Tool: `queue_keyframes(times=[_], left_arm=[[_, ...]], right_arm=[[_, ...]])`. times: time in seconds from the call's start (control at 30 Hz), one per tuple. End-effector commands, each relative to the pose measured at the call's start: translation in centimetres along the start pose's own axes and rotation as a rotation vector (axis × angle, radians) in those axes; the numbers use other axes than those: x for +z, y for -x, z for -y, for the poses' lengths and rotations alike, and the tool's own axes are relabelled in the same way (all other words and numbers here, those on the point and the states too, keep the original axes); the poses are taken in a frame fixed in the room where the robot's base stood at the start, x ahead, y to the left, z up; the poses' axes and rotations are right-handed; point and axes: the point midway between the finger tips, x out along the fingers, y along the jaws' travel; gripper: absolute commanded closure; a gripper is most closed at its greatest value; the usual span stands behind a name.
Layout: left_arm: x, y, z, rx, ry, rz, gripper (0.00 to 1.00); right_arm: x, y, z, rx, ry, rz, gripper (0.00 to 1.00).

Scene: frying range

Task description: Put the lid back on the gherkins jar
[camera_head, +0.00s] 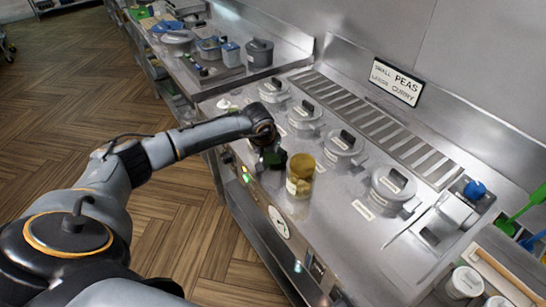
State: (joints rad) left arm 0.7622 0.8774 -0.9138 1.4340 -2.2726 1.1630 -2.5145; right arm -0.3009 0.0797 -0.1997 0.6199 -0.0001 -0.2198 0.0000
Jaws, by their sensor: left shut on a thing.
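The gherkins jar (299,186) stands upright on the steel counter, right of my left gripper, with a pale label and a mustard-yellow top. My left gripper (272,158) is low over the counter, just left of the jar's top. It is shut on a small dark, greenish thing, which looks like the lid; the fingers hide most of it. The held thing is beside the jar, not over its top. I cannot tell whether it touches the jar. My right gripper is not in view.
Several grey lidded pots (342,147) are set in the counter behind the jar, with a slotted grille (380,130) beyond. A sign (396,82) is on the back wall. White tubs (465,281) stand at lower right.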

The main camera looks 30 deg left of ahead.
Motion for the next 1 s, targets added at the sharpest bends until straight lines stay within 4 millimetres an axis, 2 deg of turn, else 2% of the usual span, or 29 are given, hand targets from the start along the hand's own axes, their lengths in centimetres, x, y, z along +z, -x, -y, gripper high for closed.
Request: queue_keyframes(times=[0.23,0.37,0.43,0.57,0.7,1.0], left_arm=[[-0.3,0.5,0.1,-0.001,0.000,-0.002,0.56],[-0.9,1.8,0.1,-0.001,0.000,-0.006,0.56],[-1.1,3.1,0.0,0.000,-0.002,-0.004,0.56],[-0.1,6.2,-0.3,0.000,-0.003,-0.006,0.56],[1.3,10.2,-0.8,-0.002,-0.004,-0.007,0.56],[5.8,14.9,-1.9,0.000,-0.003,-0.003,0.56]], right_arm=[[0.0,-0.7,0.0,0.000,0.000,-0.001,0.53],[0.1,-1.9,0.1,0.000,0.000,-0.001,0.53],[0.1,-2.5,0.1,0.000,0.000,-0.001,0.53],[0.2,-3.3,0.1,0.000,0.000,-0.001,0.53],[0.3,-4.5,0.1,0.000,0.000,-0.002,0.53],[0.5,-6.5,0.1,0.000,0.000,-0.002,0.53]])
